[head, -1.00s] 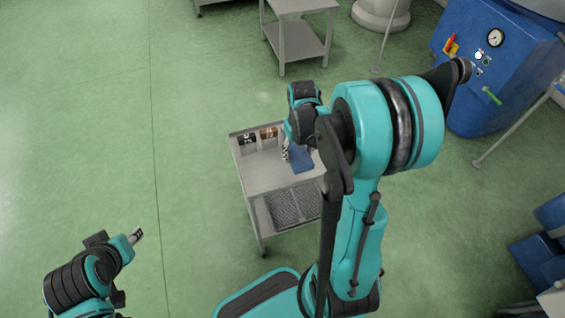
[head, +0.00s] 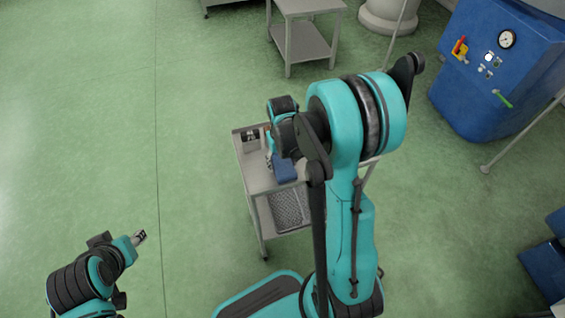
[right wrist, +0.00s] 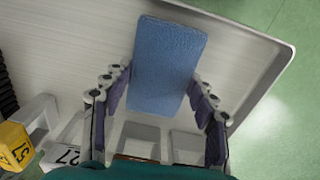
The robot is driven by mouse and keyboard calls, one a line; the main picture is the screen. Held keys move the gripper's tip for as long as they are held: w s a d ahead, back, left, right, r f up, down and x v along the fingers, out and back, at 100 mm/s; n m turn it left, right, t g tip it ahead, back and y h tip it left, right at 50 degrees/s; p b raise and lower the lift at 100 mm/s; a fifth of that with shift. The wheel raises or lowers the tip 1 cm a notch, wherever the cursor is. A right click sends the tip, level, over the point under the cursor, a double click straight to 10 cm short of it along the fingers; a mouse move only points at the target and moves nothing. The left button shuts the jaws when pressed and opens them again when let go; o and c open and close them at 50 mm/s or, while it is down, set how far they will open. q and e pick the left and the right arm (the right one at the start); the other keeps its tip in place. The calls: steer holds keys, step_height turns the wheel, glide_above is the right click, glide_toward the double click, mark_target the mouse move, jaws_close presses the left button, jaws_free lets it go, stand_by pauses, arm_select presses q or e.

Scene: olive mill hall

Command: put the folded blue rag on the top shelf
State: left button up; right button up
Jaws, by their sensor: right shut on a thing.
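The folded blue rag (head: 285,171) is over the top shelf (head: 254,177) of a grey metal cart. My right gripper (head: 271,163) is shut on it. In the right wrist view the rag (right wrist: 168,65) lies between the two fingers, one along each long side, with the shelf's pale surface (right wrist: 85,45) behind it. I cannot tell whether the rag touches the shelf. My right arm hides the right part of the cart. My left gripper (head: 139,237) is low on the left, away from the cart, too small to read.
A labelled container (head: 251,136) stands at the shelf's back left. The right wrist view shows a yellow number tag (right wrist: 14,146) and pale holders (right wrist: 187,146). A dark mesh mat (head: 289,210) lies on the lower shelf. A metal table (head: 308,5) and blue machine (head: 470,95) stand beyond.

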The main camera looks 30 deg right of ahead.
mark_target(282, 164)
steer(key=shift+f, duration=0.2)
steer(key=o, duration=1.5)
steer(key=shift+c, duration=0.2)
steer(key=shift+r, duration=0.25)
step_height(282, 164, up, 11)
steer(key=p, duration=0.5)
steer(key=s+a+r+n+t, duration=0.2)
steer(key=s+a+r+t, duration=0.5)
steer(key=s+a+r, duration=0.3)
steer(key=shift+s+a, duration=0.25)
steer(key=shift+a, duration=0.05)
